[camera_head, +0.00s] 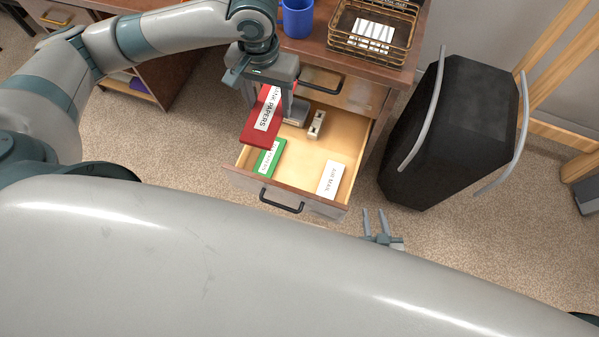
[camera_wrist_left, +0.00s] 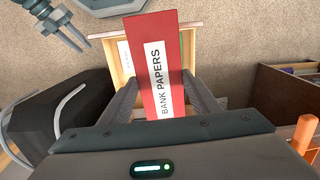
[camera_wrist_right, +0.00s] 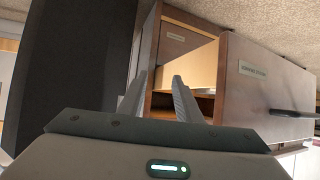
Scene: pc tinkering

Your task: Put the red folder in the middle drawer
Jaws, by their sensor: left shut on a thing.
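The red folder (camera_head: 262,115), labelled "BANK PAPERS", is held by my left gripper (camera_head: 270,98) above the open drawer (camera_head: 313,160). In the left wrist view the red folder (camera_wrist_left: 157,65) stands between the two fingers (camera_wrist_left: 163,100), its far end over the drawer. The open drawer lies below a closed drawer front with a dark handle (camera_head: 321,82). My right gripper (camera_head: 376,224) is open and empty, low down to the right of the drawer front. In the right wrist view its fingers (camera_wrist_right: 155,90) are apart beside the pulled-out drawer (camera_wrist_right: 260,90).
In the drawer lie a green folder (camera_head: 269,160), a white labelled item (camera_head: 330,179) and small grey-beige items (camera_head: 316,124). A blue cup (camera_head: 298,18) and a wire basket (camera_head: 374,52) stand on the cabinet top. A black case with grey rails (camera_head: 455,130) stands right of the cabinet.

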